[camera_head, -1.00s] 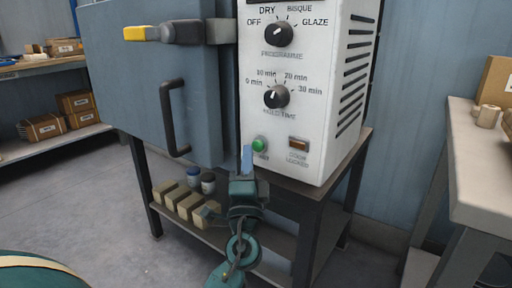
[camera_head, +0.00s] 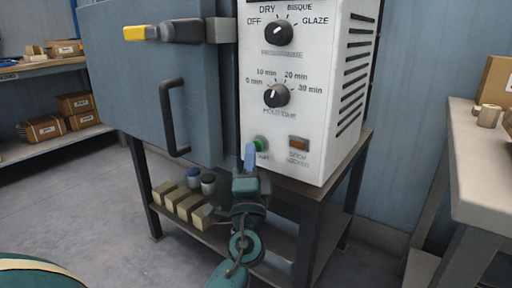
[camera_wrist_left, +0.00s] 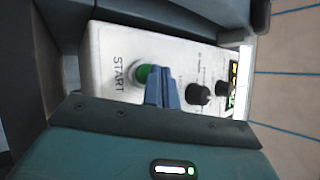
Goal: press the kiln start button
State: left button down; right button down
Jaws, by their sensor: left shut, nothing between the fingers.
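The green kiln start button (camera_head: 260,143) is low on the left of the white control panel (camera_head: 308,115). It also shows in the left wrist view (camera_wrist_left: 143,74), beside the word START. My left gripper (camera_head: 250,157) is shut and empty, with its blue fingers pointing up at the panel. In the head view the fingertips overlap the lower left edge of the button. In the left wrist view the blue fingers (camera_wrist_left: 162,88) cover part of the button. I cannot tell whether they touch it. My right gripper is not in view.
The programme knob (camera_head: 278,33) and hold time knob (camera_head: 276,96) are above the button, and the door locked lamp (camera_head: 298,143) is to its right. The kiln door handle (camera_head: 173,117) stands out on the left. Blocks and jars are on the shelf below.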

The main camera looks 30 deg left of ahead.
pick_arm(q)
jog(key=shift+w, duration=0.45)
dwell(0.3)
jog(key=shift+s, duration=0.95)
jog(key=s, duration=0.5)
jog(key=shift+a+b, duration=0.25)
jog(key=shift+b, duration=0.1)
dwell(0.6)
